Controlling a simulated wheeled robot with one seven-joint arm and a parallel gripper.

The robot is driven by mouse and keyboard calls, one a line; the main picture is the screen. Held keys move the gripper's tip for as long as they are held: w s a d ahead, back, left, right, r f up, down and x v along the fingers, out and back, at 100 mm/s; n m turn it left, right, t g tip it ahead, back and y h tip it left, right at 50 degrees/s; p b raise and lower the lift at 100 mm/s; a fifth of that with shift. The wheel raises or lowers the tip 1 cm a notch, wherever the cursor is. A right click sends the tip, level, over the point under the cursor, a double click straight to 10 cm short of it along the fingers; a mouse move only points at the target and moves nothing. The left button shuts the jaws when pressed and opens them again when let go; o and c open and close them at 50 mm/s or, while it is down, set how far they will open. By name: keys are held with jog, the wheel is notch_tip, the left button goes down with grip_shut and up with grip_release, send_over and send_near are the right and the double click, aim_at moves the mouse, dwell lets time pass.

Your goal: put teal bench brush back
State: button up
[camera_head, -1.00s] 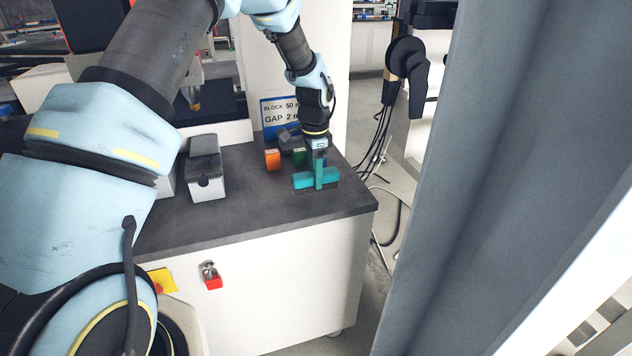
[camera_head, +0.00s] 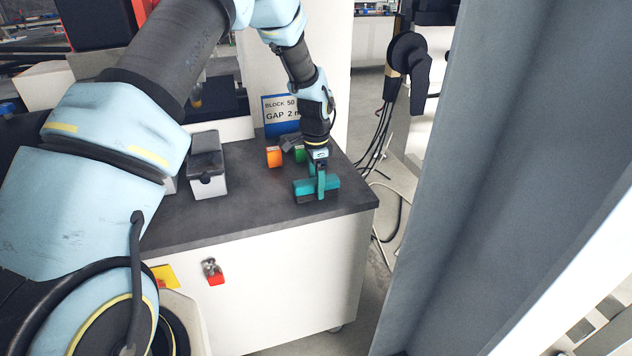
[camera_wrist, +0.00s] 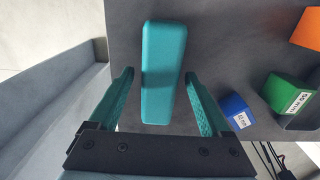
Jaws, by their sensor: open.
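The teal bench brush (camera_head: 302,187) has a teal block body with a dark underside. It is at the front right of the dark bench top and appears to rest there, though its contact line is hard to make out. My gripper (camera_head: 320,190) points down over it. Its two teal fingers stand on either side of the brush. In the wrist view the brush (camera_wrist: 163,70) lies between the open fingers of my gripper (camera_wrist: 160,95), with a narrow gap on each side. Part of the brush is hidden behind a finger in the head view.
Orange (camera_head: 274,157), green (camera_head: 300,154) and blue (camera_wrist: 237,111) blocks stand behind the brush. A grey-white box (camera_head: 207,182) stands left on the bench top (camera_head: 250,215). A sign (camera_head: 281,113) stands behind. A large grey panel (camera_head: 500,180) fills the right. Cables hang past the bench's right edge.

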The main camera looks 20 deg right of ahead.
notch_tip(320, 180, up, 12)
jog(key=b, duration=0.3)
jog(key=a+r+n, duration=0.2)
jog(key=a+n, duration=0.3)
jog(key=a, duration=0.6)
jog(key=a+r+n, duration=0.2)
jog(key=a+n, duration=0.2)
jog(key=a, duration=0.6)
jog(key=s+a+n+t, duration=0.1)
jog(key=s+a+n, duration=0.8)
jog(key=a, duration=0.6)
jog(key=shift+s+a+f+t, duration=0.3)
jog(key=shift+s+a, duration=0.05)
jog(key=shift+s, duration=0.65)
